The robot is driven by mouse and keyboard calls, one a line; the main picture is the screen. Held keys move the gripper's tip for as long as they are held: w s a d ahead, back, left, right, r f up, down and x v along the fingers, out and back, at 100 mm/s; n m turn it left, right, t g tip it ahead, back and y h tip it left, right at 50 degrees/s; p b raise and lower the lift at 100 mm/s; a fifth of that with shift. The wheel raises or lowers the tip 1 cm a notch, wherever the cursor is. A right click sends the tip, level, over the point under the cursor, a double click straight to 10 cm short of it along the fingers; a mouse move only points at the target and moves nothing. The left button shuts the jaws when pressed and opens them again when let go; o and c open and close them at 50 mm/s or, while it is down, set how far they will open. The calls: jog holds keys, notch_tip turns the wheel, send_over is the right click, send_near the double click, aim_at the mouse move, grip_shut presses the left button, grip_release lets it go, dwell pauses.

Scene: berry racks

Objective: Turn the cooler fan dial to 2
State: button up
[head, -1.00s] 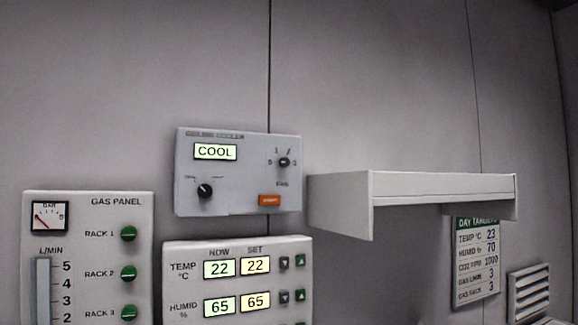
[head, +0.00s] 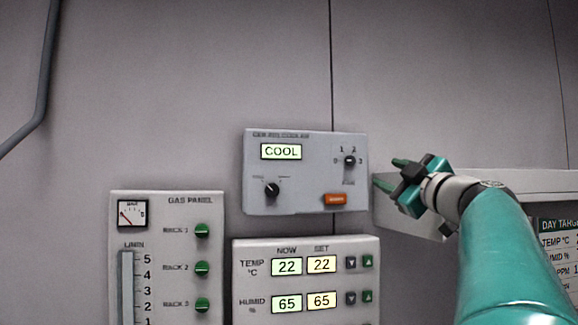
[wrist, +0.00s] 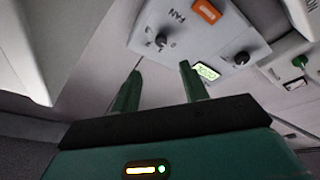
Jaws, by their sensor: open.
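The cooler panel (head: 257,166) is a pale grey box on the wall with a lit COOL display (head: 281,152). Its fan dial (head: 349,161) is a small black knob at the upper right, with numbers around it. I cannot tell which number it points at. The dial also shows in the wrist view (wrist: 161,41), beyond the fingertips. My gripper (head: 388,173) is open and empty, just right of the panel and apart from the dial. In the wrist view its two green fingers (wrist: 160,72) are spread, with the dial roughly between and above them.
A second black knob (head: 271,190) and an orange button (head: 335,198) share the panel. A climate panel (head: 306,245) is below and a gas panel (head: 182,215) is at lower left. A white shelf (head: 540,181) juts out at the right, behind my arm. The wall above is bare.

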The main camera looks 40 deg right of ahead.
aim_at(352, 162)
jog(key=x, duration=1.3)
jog(key=shift+w+a, duration=0.15)
grip_shut()
